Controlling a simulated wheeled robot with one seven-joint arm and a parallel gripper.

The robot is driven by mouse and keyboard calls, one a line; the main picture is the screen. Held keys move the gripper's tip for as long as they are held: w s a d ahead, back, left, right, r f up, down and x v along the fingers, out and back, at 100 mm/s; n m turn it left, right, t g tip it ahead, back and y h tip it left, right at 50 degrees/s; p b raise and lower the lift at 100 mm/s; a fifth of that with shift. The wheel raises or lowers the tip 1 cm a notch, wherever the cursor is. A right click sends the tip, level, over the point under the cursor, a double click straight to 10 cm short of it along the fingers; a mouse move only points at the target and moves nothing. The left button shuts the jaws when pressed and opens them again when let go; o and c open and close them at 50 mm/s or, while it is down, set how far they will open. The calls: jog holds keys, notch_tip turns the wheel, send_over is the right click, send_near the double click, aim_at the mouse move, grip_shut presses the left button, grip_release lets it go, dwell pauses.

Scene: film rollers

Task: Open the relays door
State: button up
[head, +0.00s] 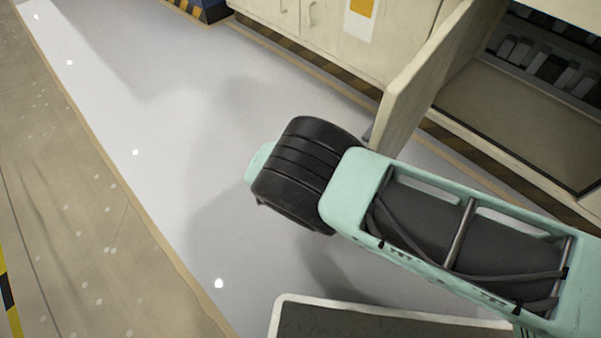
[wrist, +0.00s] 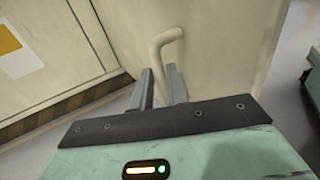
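The door (head: 420,85) of the open cabinet stands swung far out from its opening in the head view. Inside the cabinet, rows of dark and grey relay-like blocks (head: 545,60) show on a shelf. In the wrist view the door (wrist: 215,45) fills the upper middle, with a cream bent-bar handle (wrist: 166,38) on its face. My gripper (wrist: 161,80) has its two grey fingers on either side of the handle's bar, with little or no gap showing. In the head view my gripper is hidden.
Closed cream cabinets (head: 320,25) with handles and a yellow-and-white label stand left of the open one, above a striped base. The grey floor (head: 150,130) to the left is clear.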

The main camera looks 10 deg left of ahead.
jog(key=b+v, duration=0.1)
jog(key=v, duration=1.4)
jog(key=shift+a, duration=0.2)
jog(key=shift+s, duration=0.15)
